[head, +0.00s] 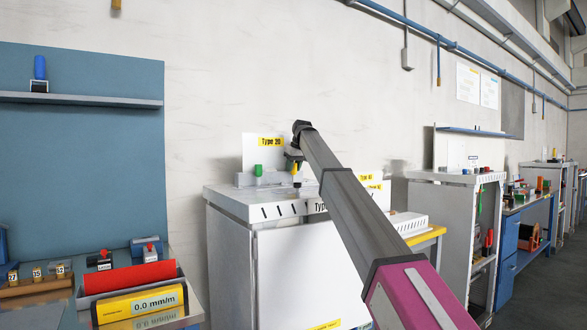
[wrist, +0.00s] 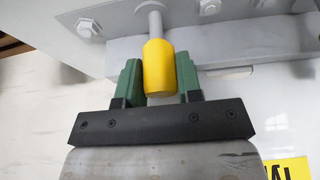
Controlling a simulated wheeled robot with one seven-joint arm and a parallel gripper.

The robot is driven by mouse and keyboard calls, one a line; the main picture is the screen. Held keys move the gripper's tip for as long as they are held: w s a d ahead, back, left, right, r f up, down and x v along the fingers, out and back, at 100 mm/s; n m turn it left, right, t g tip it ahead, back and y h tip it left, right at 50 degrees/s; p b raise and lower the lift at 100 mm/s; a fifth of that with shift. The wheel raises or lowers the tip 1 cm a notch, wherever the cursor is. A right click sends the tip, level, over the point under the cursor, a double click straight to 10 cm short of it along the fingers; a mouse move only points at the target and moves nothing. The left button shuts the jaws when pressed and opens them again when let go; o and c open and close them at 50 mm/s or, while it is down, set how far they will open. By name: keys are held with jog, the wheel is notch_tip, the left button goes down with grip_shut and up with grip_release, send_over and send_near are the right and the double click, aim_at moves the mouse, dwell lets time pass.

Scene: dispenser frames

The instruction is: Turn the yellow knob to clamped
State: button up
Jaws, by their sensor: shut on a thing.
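The yellow knob (wrist: 159,66) is a short cylinder on a grey metal stem, fixed to a grey block (wrist: 200,30) with bolts. In the wrist view my gripper (wrist: 161,80) has a green finger on each side of the knob and is shut on it. In the head view a small yellow part (head: 296,168) shows at the tip of my arm, above the grey cabinet. My gripper hides most of that spot, and I cannot read any clamped mark.
The grey cabinet (head: 228,215) bears a white "Type 20" panel (head: 256,150) and a green part (head: 258,170). A blue board (head: 80,140) with a shelf stands at left. More cabinets stand at right.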

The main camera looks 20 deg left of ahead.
jog(key=shift+n+g+y, duration=0.3)
jog(key=shift+n+g, duration=0.6)
jog(key=shift+n, duration=1.4)
jog(key=o, duration=0.9)
jog(key=shift+o, duration=0.2)
jog(key=shift+r, duration=0.15)
jog(key=v, duration=1)
jog(key=shift+d+r, duration=0.2)
